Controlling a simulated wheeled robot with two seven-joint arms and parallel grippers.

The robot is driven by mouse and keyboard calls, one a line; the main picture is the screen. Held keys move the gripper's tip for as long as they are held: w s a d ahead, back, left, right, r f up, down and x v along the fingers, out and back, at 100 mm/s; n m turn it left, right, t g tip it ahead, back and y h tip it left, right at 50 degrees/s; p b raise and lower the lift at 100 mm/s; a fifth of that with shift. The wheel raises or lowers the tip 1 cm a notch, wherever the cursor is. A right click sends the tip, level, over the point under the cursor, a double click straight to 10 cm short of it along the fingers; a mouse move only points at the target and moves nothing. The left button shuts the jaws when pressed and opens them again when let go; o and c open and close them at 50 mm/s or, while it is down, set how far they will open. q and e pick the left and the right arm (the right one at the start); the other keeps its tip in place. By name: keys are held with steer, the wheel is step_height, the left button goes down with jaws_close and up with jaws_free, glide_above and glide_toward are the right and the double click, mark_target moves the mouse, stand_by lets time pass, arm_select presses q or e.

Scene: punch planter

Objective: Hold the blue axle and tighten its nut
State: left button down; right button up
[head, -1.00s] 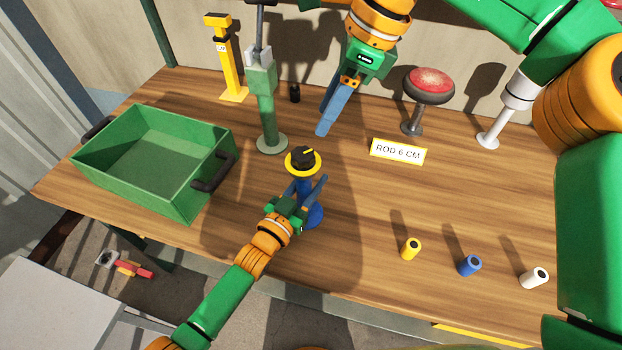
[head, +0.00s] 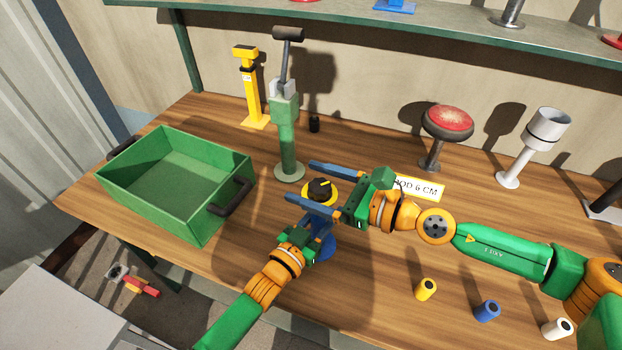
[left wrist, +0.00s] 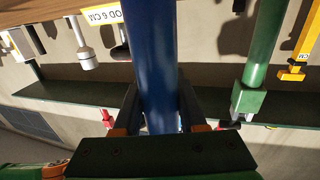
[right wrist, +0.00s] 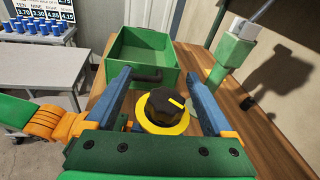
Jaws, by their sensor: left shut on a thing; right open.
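The blue axle (left wrist: 152,60) stands upright on the table on a round blue base (head: 326,248). Its nut, a black knob (right wrist: 165,104) with a yellow mark, sits on top over a yellow disc (right wrist: 162,124); the knob also shows in the head view (head: 319,188). My left gripper (head: 318,234) is shut on the axle below the disc; in the left wrist view its fingers lie on both sides of the blue shaft. My right gripper (head: 312,182) is open, with its fingers on either side of the knob, apart from it in the right wrist view.
A green crate (head: 190,212) stands at the left. A green lever press (head: 288,140) and a yellow post (head: 251,90) stand behind. A "ROD 6 CM" sign (head: 432,189), a red-topped stool-like piece (head: 447,124), and yellow (head: 426,289), blue (head: 487,311) and white (head: 557,328) cylinders are at the right.

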mark_target(312, 181)
steer(key=s+d+m+t, duration=0.2)
steer(key=d+t, duration=0.1)
steer(key=s+d+f+m+t+h, duration=0.2)
steer(key=s+d+m+t+h, duration=0.1)
steer(key=s+d, duration=0.1)
steer(key=x, duration=1.1)
steer(key=shift+a+r, duration=0.2)
steer(key=shift+a, duration=0.1)
steer(key=shift+c, duration=0.3)
jaws_close()
steer(key=shift+m, duration=0.3)
steer(key=shift+m+t+h, duration=0.3)
steer(key=shift+t, duration=0.1)
